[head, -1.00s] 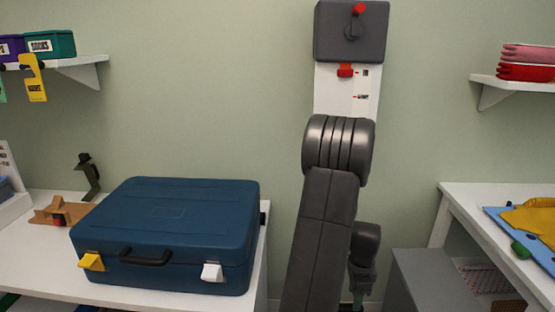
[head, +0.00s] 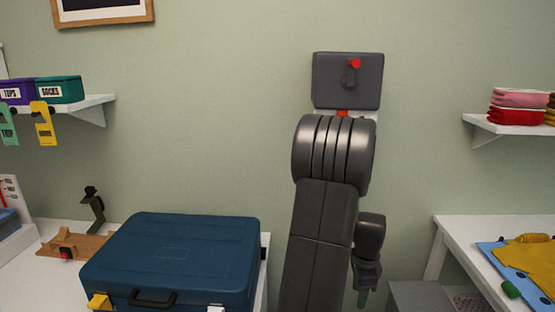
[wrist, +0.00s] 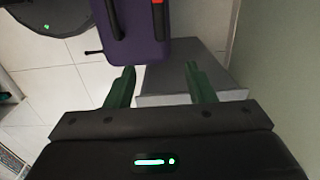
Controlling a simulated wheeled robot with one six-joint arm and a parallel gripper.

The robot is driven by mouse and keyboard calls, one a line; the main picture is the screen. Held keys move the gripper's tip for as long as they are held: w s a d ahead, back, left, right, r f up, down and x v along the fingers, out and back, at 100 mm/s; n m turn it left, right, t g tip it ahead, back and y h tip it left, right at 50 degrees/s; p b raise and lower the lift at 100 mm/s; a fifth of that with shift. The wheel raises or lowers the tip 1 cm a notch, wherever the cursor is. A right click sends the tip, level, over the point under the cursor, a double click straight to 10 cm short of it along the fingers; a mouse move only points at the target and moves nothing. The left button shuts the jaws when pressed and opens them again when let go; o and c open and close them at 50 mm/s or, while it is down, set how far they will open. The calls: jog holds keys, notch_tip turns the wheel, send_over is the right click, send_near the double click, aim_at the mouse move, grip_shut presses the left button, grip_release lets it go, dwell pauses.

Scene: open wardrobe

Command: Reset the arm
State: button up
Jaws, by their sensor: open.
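My arm rises in front of the wall in the head view. My gripper (head: 362,298) hangs low behind the arm there, with only a green fingertip showing. In the wrist view, my gripper (wrist: 160,72) points down with its two green fingers apart. No object is visible between the fingertips. A purple case (wrist: 150,35) with dark straps and a red tag lies beyond them near the floor. I cannot tell its exact distance.
A blue suitcase (head: 170,260) lies shut on the left white table. A grey box (head: 418,296) stands low beside the right table (head: 450,232). Shelves flank the wall.

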notch_tip(320, 180, up, 21)
jog(key=p, duration=0.4)
dwell(0.4)
